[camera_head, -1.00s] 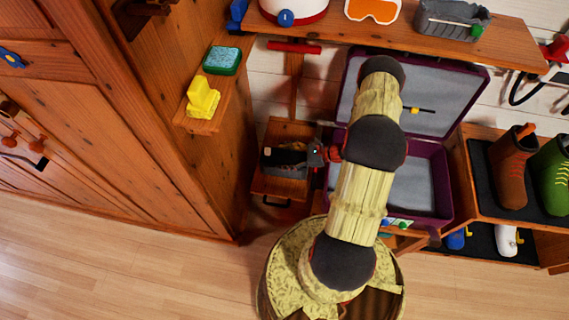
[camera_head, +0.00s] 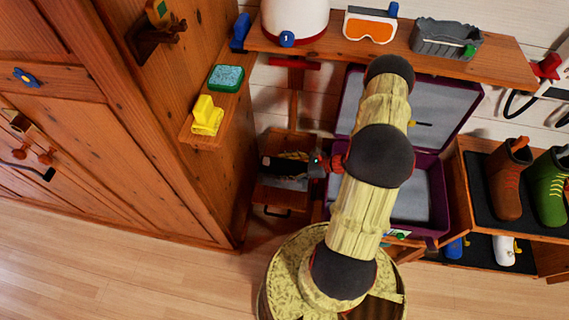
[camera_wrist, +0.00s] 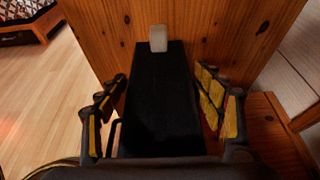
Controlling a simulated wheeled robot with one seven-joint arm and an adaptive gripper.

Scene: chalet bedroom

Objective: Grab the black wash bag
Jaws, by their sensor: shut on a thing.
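The black wash bag (camera_wrist: 160,100) is a dark, flat-sided block with a pale grey tab at its far end. In the wrist view it lies between the two fingers of my gripper (camera_wrist: 165,108), which has yellow pads. The gripper is shut on the bag. In the head view the bag (camera_head: 281,169) shows as a dark shape in my gripper (camera_head: 290,164), over the small wooden drawer box (camera_head: 283,197). Part of the bag is hidden by the gripper.
A wooden cabinet (camera_head: 120,150) stands close at the left. A shelf (camera_head: 400,56) with goggles and a grey tray runs above. An open purple suitcase (camera_head: 432,200) lies right of the gripper, partly behind my arm. Boots (camera_head: 508,180) stand farther right. The floor in front is clear.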

